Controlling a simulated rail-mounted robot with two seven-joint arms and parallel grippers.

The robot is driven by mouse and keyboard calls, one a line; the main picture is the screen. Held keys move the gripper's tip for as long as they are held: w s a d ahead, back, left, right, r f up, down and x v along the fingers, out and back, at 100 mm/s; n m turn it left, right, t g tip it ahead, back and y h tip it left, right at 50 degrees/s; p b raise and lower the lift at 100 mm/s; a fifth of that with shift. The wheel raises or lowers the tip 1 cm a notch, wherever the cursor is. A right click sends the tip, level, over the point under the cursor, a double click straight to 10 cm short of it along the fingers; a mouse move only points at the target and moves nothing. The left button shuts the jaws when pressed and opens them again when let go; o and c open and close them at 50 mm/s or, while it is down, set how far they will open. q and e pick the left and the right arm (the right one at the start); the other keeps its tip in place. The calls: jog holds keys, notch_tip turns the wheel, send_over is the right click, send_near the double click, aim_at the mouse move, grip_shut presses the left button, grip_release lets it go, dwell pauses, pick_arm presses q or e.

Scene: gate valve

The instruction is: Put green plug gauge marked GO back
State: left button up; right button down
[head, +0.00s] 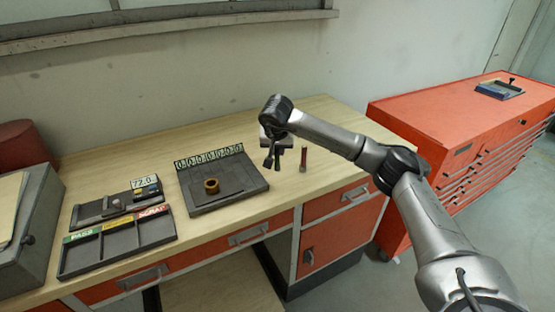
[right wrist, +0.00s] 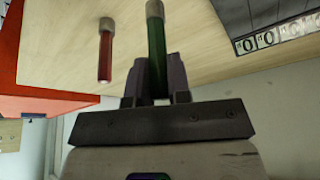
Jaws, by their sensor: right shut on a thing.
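My right gripper (head: 276,160) is over the bench toward its right end. In the right wrist view the right gripper (right wrist: 156,85) is shut on the green plug gauge (right wrist: 157,50), around its green handle, with the grey metal end pointing away from the fingers. In the head view the green gauge is mostly hidden by the gripper. A red plug gauge (head: 304,157) stands upright just right of the gripper, apart from it; it also shows in the right wrist view (right wrist: 105,58). I cannot read a GO marking. My left gripper is out of view.
A dark counter tray (head: 235,191) holds a bronze ring (head: 211,186). Left of it are a PASS/SCRAP tray (head: 118,242), a block with a 72.0 display (head: 144,183) and a grey box (head: 30,235). An orange tool cabinet (head: 450,130) stands right. The bench behind the counter tray is clear.

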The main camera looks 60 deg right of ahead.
aim_at(277, 154)
notch_tip(277, 154, down, 4)
jog(key=shift+s+r+b, duration=0.1)
jog(key=shift+b, duration=0.5)
jog(key=c, duration=1.1)
grip_release()
jog(key=shift+p+v, duration=1.45)
jog(key=shift+v, duration=4.6)
